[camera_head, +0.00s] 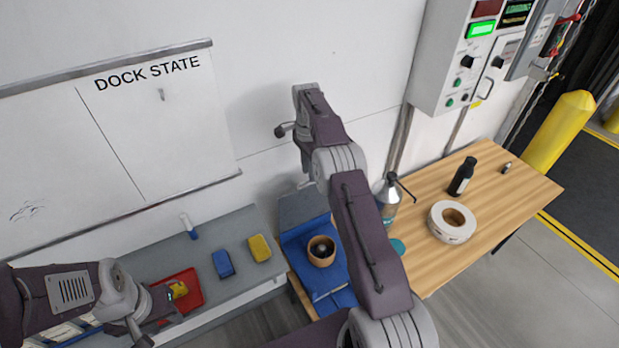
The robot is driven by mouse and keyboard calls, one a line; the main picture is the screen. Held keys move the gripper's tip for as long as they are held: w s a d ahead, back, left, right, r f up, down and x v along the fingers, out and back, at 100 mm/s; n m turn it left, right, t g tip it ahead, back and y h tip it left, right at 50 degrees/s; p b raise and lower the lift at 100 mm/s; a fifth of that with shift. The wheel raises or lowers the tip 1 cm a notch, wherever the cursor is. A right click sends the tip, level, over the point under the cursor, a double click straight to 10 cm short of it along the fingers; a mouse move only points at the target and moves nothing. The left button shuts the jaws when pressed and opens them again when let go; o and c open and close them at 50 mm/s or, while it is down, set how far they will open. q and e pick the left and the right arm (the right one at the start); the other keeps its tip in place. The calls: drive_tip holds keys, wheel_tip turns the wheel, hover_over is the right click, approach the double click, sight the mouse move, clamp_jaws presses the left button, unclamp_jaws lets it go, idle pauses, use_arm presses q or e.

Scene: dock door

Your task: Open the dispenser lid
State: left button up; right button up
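No object is clearly marked as the dispenser. A clear bottle with a grey conical top and dark spout (390,211) stands on the wooden table, partly hidden by my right arm. A grey panel (298,207) stands behind a blue cloth (302,258); I cannot tell whether either one is the dispenser or its lid. My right arm reaches up across the middle. Its gripper (306,180) is mostly hidden behind the arm, near the wall above the grey panel. My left gripper (155,312) is low at the left, beside a red tray (192,293); its fingers are unclear.
The wooden table (440,275) holds a white tape roll (437,232) and a black bottle (462,176). Blue (223,264) and yellow (260,248) blocks lie on the grey bench (236,226). A control box (440,60) and yellow post (562,135) stand right.

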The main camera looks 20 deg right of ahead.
drive_tip(key=c, duration=0.4)
drive_tip(key=shift+n, duration=0.4)
clamp_jaws()
drive_tip(key=w+d+r+n+t+b, duration=0.1)
drive_tip(key=w+n+t, duration=0.15)
drive_tip(key=n, duration=0.65)
drive_tip(key=w+d+r+n+t+b, duration=0.1)
drive_tip(key=w+r+n+t, duration=0.15)
drive_tip(key=n, duration=0.55)
wheel_tip(320, 180, down, 10)
drive_tip(key=p, duration=0.7)
drive_tip(key=shift+s+f+g, duration=0.2)
drive_tip(key=shift+g, duration=0.2)
